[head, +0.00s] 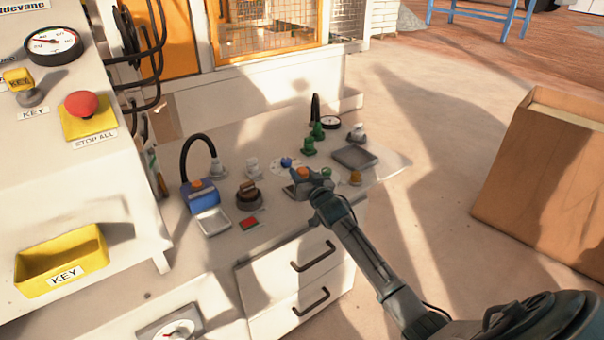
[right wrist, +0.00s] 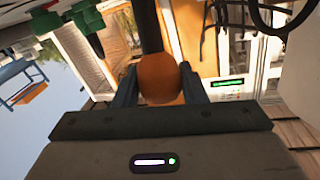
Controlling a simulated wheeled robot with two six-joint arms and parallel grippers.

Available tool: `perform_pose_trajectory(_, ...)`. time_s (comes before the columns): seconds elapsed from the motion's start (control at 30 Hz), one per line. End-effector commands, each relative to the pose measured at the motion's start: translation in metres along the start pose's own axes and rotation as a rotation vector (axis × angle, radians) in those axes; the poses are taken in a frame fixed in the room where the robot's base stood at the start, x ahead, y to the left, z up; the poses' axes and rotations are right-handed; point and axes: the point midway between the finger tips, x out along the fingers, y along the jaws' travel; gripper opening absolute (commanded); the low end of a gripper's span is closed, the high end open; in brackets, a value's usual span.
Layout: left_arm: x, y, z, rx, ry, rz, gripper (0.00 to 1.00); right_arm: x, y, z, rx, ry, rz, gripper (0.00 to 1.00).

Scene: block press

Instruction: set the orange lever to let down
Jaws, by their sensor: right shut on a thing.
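The orange lever knob (head: 303,172) shows at the tip of my right gripper (head: 318,177) in the head view, above the bench top. In the right wrist view the orange knob (right wrist: 158,79) sits between the two fingers of my right gripper (right wrist: 160,85), which is shut on it. A dark rod runs from the knob toward the top of that view. The lever's base and its markings are mostly hidden by the gripper, so I cannot tell its setting. My left gripper is not in view.
The bench holds green knobs (head: 308,146), a brown knob (head: 249,194), a blue box with an orange button (head: 200,196) and a metal tray (head: 355,157). A cardboard box (head: 540,180) stands on the floor at right. A panel with a red stop button (head: 82,104) is at left.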

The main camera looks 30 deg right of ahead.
Motion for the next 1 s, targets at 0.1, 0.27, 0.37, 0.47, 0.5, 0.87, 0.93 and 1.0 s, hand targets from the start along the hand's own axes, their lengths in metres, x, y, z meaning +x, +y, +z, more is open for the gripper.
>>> perform_pose_trajectory(0.1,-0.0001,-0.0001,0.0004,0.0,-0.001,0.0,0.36,-0.0004,0.0012,0.0041,0.0,-0.005,0.002,0.0)
perform_pose_trajectory(0.27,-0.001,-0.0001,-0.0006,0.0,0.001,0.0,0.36,-0.0003,0.0014,0.0049,-0.001,-0.005,0.002,0.0)
perform_pose_trajectory(0.37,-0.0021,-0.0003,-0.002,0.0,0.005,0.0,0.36,-0.0003,0.0015,0.0053,-0.001,-0.005,0.002,0.0)
perform_pose_trajectory(0.47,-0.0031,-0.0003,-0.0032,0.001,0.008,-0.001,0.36,-0.0003,0.0016,0.0056,-0.001,-0.005,0.003,0.0)
perform_pose_trajectory(0.5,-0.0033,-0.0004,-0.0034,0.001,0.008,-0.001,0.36,-0.0004,0.0016,0.0057,-0.001,-0.006,0.003,0.0)
perform_pose_trajectory(0.87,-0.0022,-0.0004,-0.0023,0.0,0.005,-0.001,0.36,-0.0002,0.0013,0.0049,0.0,-0.004,0.002,0.57)
perform_pose_trajectory(0.93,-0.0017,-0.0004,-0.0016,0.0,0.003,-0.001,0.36,-0.0001,0.0011,0.0043,0.0,-0.003,0.001,0.57)
perform_pose_trajectory(1.0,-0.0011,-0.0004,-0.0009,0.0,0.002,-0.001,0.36,0.0,0.001,0.0038,0.0,-0.002,0.001,0.57)
